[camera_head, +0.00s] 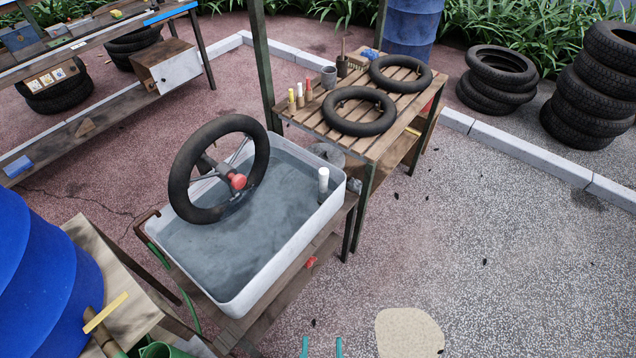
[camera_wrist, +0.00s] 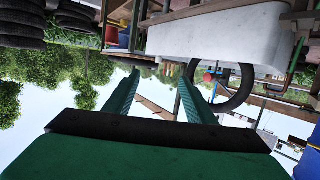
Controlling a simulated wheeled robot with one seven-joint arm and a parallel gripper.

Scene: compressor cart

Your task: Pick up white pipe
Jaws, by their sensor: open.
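A short white pipe (camera_head: 323,181) stands upright inside the right corner of a white tub (camera_head: 287,262) of grey water. Its lower end is in or behind the water and cannot be made out. My gripper (camera_head: 322,347) shows only as two teal fingertips at the bottom edge of the head view, well below and apart from the pipe. In the wrist view my gripper (camera_wrist: 155,85) has its two long teal fingers spread with nothing between them. That view is upside down and shows the outside of the tub (camera_wrist: 215,38); I cannot make out the pipe there.
A black wheel with a red hub (camera_head: 218,168) stands in the tub's left part. A slatted table (camera_head: 345,85) with two black rings and small bottles adjoins behind. A blue barrel (camera_head: 40,280) is at left. Stacked tyres (camera_head: 590,90) stand far right. Open ground lies right of the tub.

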